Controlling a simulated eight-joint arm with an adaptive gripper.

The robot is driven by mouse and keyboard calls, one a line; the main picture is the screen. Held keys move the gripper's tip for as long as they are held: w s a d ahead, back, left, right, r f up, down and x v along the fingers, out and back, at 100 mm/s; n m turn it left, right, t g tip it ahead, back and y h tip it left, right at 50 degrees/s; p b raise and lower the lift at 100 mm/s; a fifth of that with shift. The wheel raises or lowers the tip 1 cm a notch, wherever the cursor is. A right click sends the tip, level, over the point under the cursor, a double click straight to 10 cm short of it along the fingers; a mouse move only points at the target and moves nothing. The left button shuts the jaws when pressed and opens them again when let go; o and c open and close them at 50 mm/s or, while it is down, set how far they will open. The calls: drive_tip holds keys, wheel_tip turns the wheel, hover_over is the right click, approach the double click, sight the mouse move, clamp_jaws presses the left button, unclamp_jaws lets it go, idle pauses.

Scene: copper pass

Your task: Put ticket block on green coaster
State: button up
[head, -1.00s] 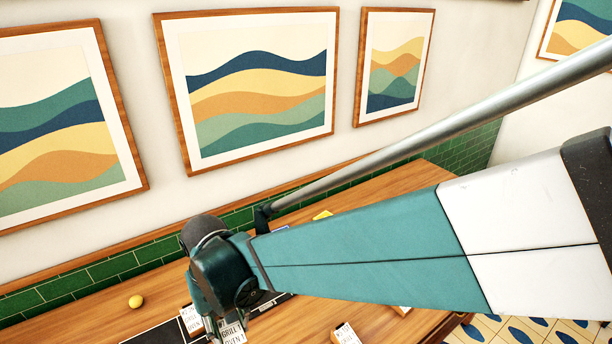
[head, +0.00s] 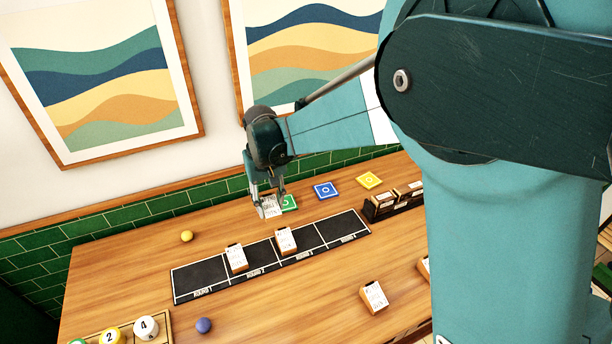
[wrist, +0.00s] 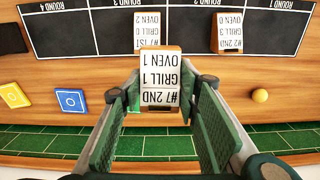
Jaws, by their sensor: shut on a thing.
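My gripper (head: 267,194) is shut on a ticket block (wrist: 160,88), wooden with a white printed label, reading "#7 2ND GRILL 1 OVEN 1" in the wrist view. In the head view the held ticket block (head: 271,208) hangs from the fingertips, overlapping the left part of the green coaster (head: 290,202). I cannot tell whether the block touches the coaster or the counter. In the wrist view the coaster is mostly hidden behind the block and fingers.
A blue coaster (head: 325,190) and a yellow coaster (head: 368,180) lie to the right. Two ticket blocks stand on the black round mat (head: 203,273) in front. A yellow ball (head: 187,236) sits left. The tiled wall (head: 125,217) is close behind.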

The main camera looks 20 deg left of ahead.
drive_tip(key=w+a+f+p, duration=0.2)
drive_tip(key=w+a, duration=0.1)
drive_tip(key=w, duration=1.3)
drive_tip(key=shift+w+a+f+p, duration=0.15)
drive_tip(key=shift+w+p, duration=0.1)
drive_tip(key=shift+p, duration=0.1)
drive_tip(key=shift+f, duration=0.1)
hover_over(284, 202)
drive_tip(key=shift+f, duration=3.05)
drive_tip(key=shift+f, duration=1.85)
drive_tip(key=shift+f, duration=0.2)
